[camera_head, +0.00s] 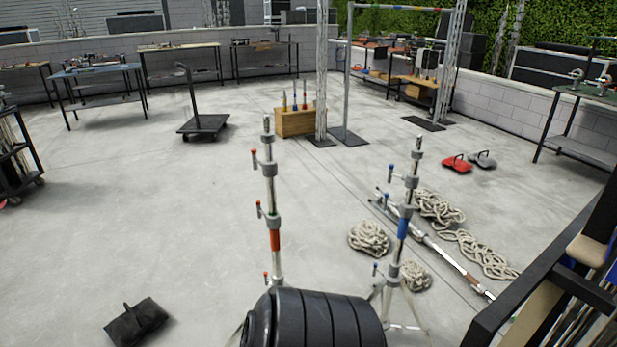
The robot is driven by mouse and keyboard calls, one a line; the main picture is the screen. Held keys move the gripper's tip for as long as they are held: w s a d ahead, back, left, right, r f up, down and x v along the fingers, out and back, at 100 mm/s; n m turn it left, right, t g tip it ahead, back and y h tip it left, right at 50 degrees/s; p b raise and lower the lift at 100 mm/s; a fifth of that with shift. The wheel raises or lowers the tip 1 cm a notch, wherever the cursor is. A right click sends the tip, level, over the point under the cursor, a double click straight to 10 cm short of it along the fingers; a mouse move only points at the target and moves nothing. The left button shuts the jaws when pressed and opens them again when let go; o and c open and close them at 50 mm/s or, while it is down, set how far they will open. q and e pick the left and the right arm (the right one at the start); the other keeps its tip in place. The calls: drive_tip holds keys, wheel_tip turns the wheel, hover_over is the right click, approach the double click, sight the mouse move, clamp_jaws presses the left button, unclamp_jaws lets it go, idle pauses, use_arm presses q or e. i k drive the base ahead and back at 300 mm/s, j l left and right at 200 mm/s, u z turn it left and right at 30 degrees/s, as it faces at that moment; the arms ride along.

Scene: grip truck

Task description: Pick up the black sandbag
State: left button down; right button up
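The black sandbag (137,323) lies on the concrete floor at the bottom left of the head view. Its two halves slope down from a raised middle, where a small handle strap stands up. Nothing touches it or covers it. Neither of my grippers shows in the head view, so their state and distance from the sandbag cannot be seen.
A red-banded stand (275,240) and a blue-banded stand (403,227) rise right of the sandbag. Coiled ropes (369,239) lie beyond. A red sandbag (458,164) and a grey one (483,159) lie farther right. Floor (130,220) behind the black sandbag is clear.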

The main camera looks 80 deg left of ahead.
sight(126, 329)
drive_tip(key=u, duration=6.8)
drive_tip(key=l+z, duration=0.1)
drive_tip(key=z, duration=0.85)
drive_tip(key=i+l+z, duration=0.1)
drive_tip(key=z, duration=0.35)
drive_tip(key=i+l+z, duration=0.4)
drive_tip(key=i, duration=0.15)
drive_tip(key=i+z, duration=0.4)
drive_tip(key=i, duration=0.2)
drive_tip(key=i+j+z, duration=0.1)
drive_tip(key=i+z, duration=0.3)
drive_tip(key=i, duration=0.2)
